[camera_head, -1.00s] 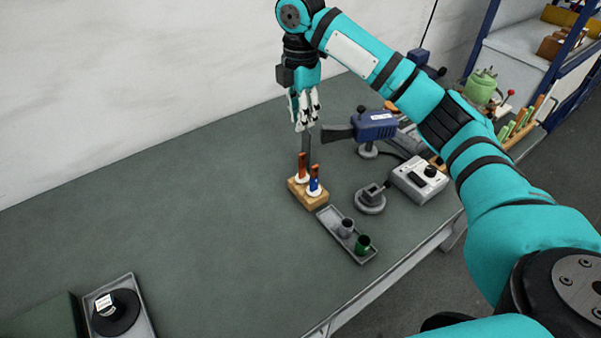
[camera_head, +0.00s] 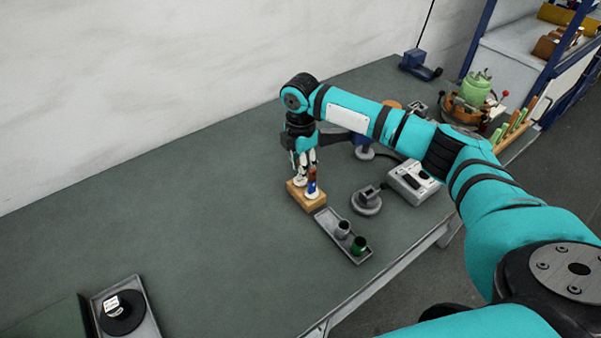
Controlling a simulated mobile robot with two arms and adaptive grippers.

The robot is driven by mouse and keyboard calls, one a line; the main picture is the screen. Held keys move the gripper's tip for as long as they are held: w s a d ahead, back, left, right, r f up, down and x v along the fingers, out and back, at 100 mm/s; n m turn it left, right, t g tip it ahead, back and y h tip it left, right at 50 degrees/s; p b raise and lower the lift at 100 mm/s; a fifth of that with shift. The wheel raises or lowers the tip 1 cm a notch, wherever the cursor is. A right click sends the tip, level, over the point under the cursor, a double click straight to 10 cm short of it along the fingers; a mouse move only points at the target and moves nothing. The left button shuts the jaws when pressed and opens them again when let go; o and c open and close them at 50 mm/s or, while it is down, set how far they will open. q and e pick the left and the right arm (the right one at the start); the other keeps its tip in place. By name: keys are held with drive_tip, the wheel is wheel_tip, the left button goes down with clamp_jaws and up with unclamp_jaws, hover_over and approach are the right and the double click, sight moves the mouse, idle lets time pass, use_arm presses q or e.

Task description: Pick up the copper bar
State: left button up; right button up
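A wooden block (camera_head: 310,203) on the green bench holds two upright pieces. The front one is a copper-coloured bar with a blue band (camera_head: 312,184) and a white collar. The plain copper bar stands just behind and to the left of it, now mostly hidden by my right gripper; a white collar (camera_head: 299,182) shows at its foot. My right gripper (camera_head: 303,172) points straight down at the block, its fingertips at the height of the bars. Whether its fingers are open or touching a bar is too small to tell. My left gripper is not in view.
A grey tray (camera_head: 333,238) with a grey cup (camera_head: 342,229) and a green cup (camera_head: 359,245) lies close to the block. A round grey fixture (camera_head: 367,202) and a white control box (camera_head: 412,182) stand to the right. The bench's left side is clear up to a black spool (camera_head: 122,312).

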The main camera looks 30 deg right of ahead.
drive_tip(key=shift+f, duration=0.1)
drive_tip(key=shift+c, duration=0.2)
clamp_jaws()
